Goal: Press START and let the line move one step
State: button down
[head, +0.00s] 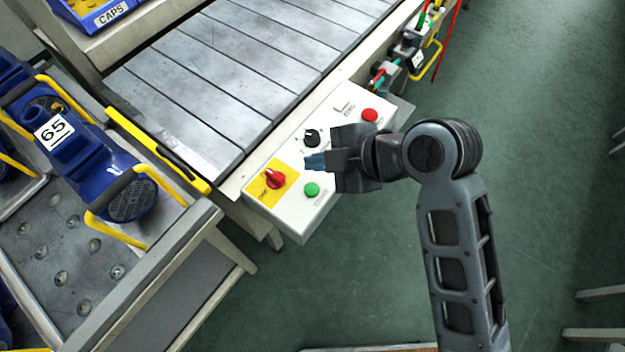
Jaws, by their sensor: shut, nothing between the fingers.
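A white control box (301,215) is fixed at the near edge of the grey slatted conveyor line (215,75). On it are a green button (312,190), a red button (369,115), a black knob (311,138) and a red rotary switch (273,179) on a yellow plate. The button labels are too small to read. My gripper (316,162) is shut and empty. In the picture its tips lie over the box between the black knob and the green button, apart from the green button. I cannot tell its height above the panel. Part of the panel is hidden behind it.
A yellow bar (158,150) crosses the conveyor's end. A blue CAPS bin (95,15) is at top left. Green floor (545,150) is open at right.

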aim_at(315, 191)
jog(key=shift+w+a+r+n, duration=0.15)
jog(key=shift+a+r+n, duration=0.15)
jog(key=shift+r, duration=0.1)
jog(key=shift+f, duration=0.1)
notch_tip(315, 191, down, 9)
jog(key=b, duration=0.7)
dwell(1.9)
jog(key=shift+f, duration=0.25)
jog(key=shift+f+b, duration=0.45)
jog(key=shift+b, duration=0.1)
dwell(0.6)
dwell(0.3)
jog(key=shift+r+p, duration=0.75)
jog(key=shift+r, duration=0.15)
